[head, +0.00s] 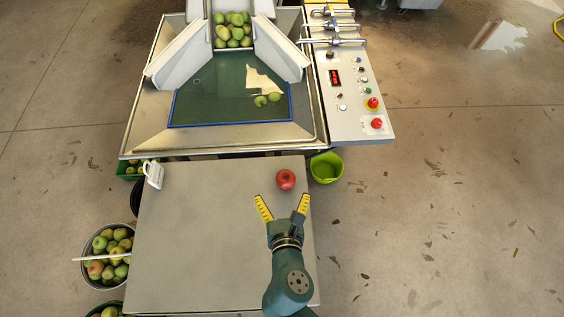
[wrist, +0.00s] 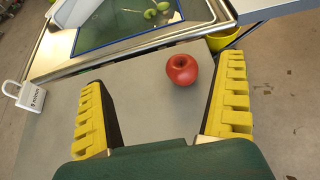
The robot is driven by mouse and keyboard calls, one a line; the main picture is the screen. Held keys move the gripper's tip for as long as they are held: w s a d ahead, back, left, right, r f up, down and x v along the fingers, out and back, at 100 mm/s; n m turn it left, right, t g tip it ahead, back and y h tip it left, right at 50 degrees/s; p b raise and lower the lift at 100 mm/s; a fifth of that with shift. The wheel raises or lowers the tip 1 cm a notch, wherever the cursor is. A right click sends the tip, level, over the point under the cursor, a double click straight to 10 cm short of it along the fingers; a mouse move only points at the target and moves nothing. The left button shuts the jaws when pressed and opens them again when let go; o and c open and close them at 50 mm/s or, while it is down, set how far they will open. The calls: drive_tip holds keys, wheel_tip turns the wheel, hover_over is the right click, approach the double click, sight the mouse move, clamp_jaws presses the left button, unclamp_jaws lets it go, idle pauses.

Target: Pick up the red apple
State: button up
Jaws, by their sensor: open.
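The red apple (head: 285,179) sits on the grey table (head: 200,240) near its far right corner. My gripper (head: 281,204) is open and empty, with its yellow fingertips just on the near side of the apple. In the wrist view the apple (wrist: 181,70) lies beyond and between the open fingers, nearer the right finger. My gripper (wrist: 165,105) does not appear to touch it. The apple is fully visible in both views.
A white padlock-shaped object (head: 154,174) stands at the table's far left. Beyond the table is a metal press tray (head: 147,118) with green fruit. A control panel (head: 350,90) stands at right, with a green bucket (head: 326,167) below. A fruit bucket (head: 85,270) sits left of the table.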

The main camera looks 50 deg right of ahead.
drive_tip(key=b, duration=0.2)
approach(286, 183)
drive_tip(key=shift+g, duration=0.3)
drive_tip(key=x, duration=0.2)
drive_tip(key=b+x, duration=0.1)
drive_tip(key=x, duration=0.1)
drive_tip(key=r+b+x, duration=0.1)
drive_tip(key=x, duration=0.2)
drive_tip(key=shift+w, duration=0.4)
drive_tip(key=b+x, duration=0.2)
drive_tip(key=x, duration=0.2)
drive_tip(key=shift+d+f+b, duration=0.2)
drive_tip(key=shift+f+b, duration=0.2)
drive_tip(key=shift+f, duration=0.2)
drive_tip(key=shift+w+d+f, duration=0.1)
drive_tip(key=shift+w+d, duration=0.15)
drive_tip(key=shift+w, duration=0.05)
drive_tip(key=shift+s, duration=0.1)
drive_tip(key=shift+c, duration=0.6)
drive_tip(key=c, duration=1.2)
